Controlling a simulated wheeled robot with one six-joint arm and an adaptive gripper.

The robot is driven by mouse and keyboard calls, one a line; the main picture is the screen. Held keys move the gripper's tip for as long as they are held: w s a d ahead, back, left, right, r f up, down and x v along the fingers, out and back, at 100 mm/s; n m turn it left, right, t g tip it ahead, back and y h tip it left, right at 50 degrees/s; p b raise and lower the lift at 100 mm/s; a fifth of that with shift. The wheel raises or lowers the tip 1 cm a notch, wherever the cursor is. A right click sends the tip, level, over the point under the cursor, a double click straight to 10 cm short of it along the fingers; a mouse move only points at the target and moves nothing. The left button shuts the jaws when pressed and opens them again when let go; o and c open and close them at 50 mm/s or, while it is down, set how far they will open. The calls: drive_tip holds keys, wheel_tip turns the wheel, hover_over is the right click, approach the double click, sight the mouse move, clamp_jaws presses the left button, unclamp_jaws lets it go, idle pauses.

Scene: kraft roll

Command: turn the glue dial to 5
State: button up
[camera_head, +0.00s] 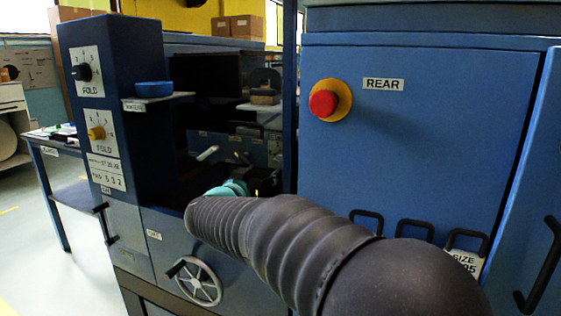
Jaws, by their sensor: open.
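Two dials sit on the blue column at left, and both plates appear to read FOLD. The upper one has a black knob (82,72). I can make out no plate reading GLUE, and the settings are too small to read surely. My arm, in a dark ribbed sleeve, reaches from the lower right to the machine's dark opening. Beyond its teal wrist part, my gripper (264,183) is small, dark and mostly hidden. It is open, to the right of the dials and apart from them.
A handwheel (198,282) is below the opening. A red emergency button (323,103) is on the blue REAR panel (440,140). A side table (58,140) stands at left, near open floor.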

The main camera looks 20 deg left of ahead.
sight(279, 161)
drive_tip(key=w, duration=0.9)
drive_tip(key=shift+w+d, duration=0.35)
drive_tip(key=c, duration=1.2)
